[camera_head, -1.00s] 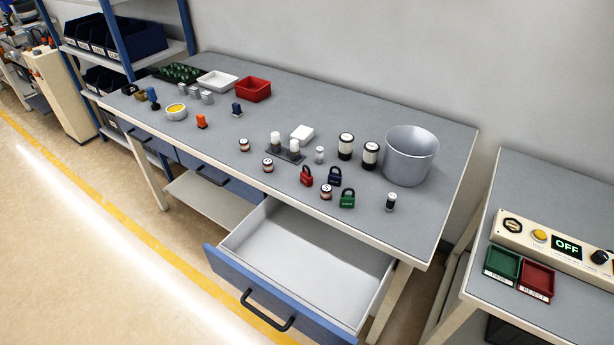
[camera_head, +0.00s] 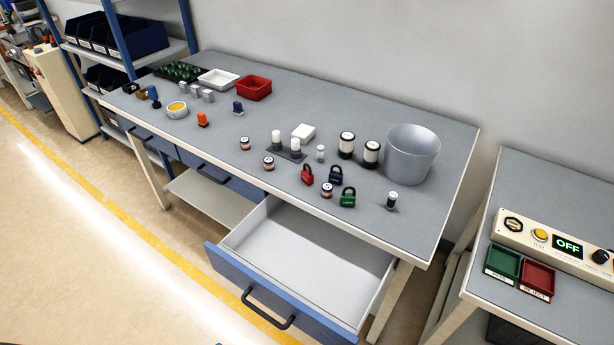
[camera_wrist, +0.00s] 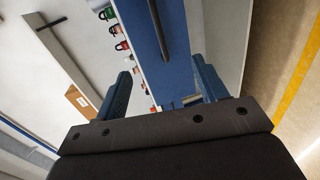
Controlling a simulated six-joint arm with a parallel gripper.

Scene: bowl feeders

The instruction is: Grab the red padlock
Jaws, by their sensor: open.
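The red padlock (camera_head: 307,174) stands on the workbench near its front edge, above the open drawer, in the head view. A dark blue padlock (camera_head: 335,175) stands just right of it and a green padlock (camera_head: 348,197) is further right and nearer the edge. My gripper (camera_wrist: 163,90) shows only in the wrist view, with its two blue fingers apart and nothing between them touching. The blue drawer front lies beyond the fingers there. Small red and green objects show past it at the top, too small to name surely.
The open drawer (camera_head: 308,250) juts out below the padlocks and looks empty; its blue front (camera_wrist: 150,55) has a dark handle. A small striped cylinder (camera_head: 327,190) stands close to the red padlock. A grey bucket (camera_head: 411,155) stands at the right, and a red tray (camera_head: 254,89) at the back.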

